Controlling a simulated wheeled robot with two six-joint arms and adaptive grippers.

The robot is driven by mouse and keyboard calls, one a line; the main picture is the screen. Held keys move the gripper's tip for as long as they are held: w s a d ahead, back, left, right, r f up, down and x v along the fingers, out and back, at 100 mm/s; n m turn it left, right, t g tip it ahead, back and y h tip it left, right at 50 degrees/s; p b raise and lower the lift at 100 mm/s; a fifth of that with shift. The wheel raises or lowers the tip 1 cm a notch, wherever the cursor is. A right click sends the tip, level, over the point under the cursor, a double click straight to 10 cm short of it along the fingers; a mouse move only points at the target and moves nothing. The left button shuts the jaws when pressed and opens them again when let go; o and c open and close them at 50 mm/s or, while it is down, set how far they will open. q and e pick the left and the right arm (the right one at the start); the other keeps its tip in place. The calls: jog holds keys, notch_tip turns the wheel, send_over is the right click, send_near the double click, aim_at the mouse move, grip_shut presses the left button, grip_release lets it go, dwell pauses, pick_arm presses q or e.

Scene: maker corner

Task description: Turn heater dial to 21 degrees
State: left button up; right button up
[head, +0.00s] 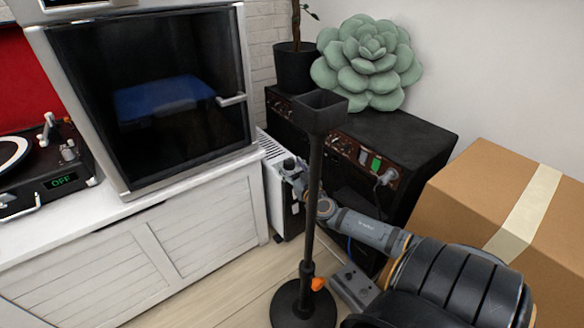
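The white heater (270,148) stands on the floor between the white cabinet and the black amplifier, with its slatted top and dark front panel partly showing. A small dark round knob (289,163), apparently the heater dial, shows at the upper front of the heater. My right gripper (296,172) reaches in from the lower right and is at or very near this knob; I cannot tell whether it touches. The gripper is small and partly behind the black stand's pole, so its fingers are unclear. The dial's number is not readable. My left gripper is out of view.
A black floor stand (313,190) rises in front of my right wrist. A cardboard box (490,210) is at right. The white cabinet (190,230) bounds the left. Some floor (215,300) is clear.

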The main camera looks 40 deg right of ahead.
jog(key=c, duration=0.9)
jog(key=shift+w+a+r+m+g+h, duration=0.1)
jog(key=shift+m+g+h, duration=0.2)
jog(key=shift+m+h, duration=0.25)
jog(key=shift+a+m+g+h, duration=0.2)
jog(key=shift+m+g+h, duration=0.75)
jog(key=shift+h, duration=0.6)
jog(key=o, duration=1.2)
notch_tip(320, 180, up, 10)
jog(key=shift+f, duration=0.1)
